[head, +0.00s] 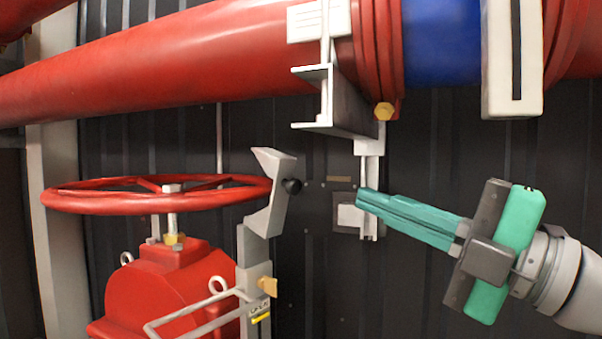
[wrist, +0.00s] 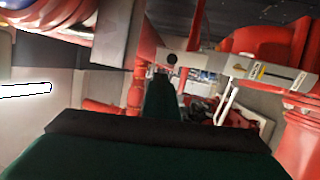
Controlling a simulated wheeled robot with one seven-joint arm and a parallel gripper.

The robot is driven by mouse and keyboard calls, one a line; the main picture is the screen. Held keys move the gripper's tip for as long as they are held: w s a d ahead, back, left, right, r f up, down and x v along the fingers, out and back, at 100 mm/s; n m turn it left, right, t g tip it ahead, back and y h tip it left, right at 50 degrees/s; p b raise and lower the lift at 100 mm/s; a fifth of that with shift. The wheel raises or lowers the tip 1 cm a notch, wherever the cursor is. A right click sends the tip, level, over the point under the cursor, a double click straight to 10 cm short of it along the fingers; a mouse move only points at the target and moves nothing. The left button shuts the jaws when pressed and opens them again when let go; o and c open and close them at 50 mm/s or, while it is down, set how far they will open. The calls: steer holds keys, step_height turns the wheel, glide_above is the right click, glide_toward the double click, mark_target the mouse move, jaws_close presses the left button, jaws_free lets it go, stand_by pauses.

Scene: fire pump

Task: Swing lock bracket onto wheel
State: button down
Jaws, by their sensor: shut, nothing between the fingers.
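The red handwheel (head: 95,203) lies level on top of a red valve body (head: 165,290) at the left. The grey lock bracket (head: 268,205) stands at the wheel's right edge, with its bent upper arm beside the rim. I cannot tell whether it touches the rim. A black knob (head: 292,186) sticks out of the bracket's right side. My gripper (head: 360,198) points left, shut and empty, to the right of the knob and apart from it. In the wrist view, the bracket (wrist: 235,66) and knob (wrist: 171,59) show beyond my gripper's fingertips (wrist: 161,78).
A large red pipe (head: 190,60) with a blue section (head: 440,40) runs above. A grey support bracket (head: 335,105) hangs below it, above my fingers. A pale metal bar (head: 369,165) stands behind my fingertips. A grey wire handle (head: 195,325) sticks out below the wheel.

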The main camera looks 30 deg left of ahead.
mark_target(284, 160)
steer(key=shift+s+d+f, duration=0.2)
steer(key=shift+d+f, duration=0.1)
steer(key=shift+d, duration=0.05)
steer(key=shift+a, duration=0.1)
steer(key=x, duration=1.4)
steer(key=shift+r, duration=0.15)
steer(key=shift+w+a+r+h, duration=0.15)
steer(key=shift+a+r+h, duration=0.45)
steer(key=shift+r, duration=0.2)
steer(key=shift+w+a+r, duration=0.1)
steer(key=shift+a+r, duration=0.5)
steer(key=shift+a, duration=0.1)
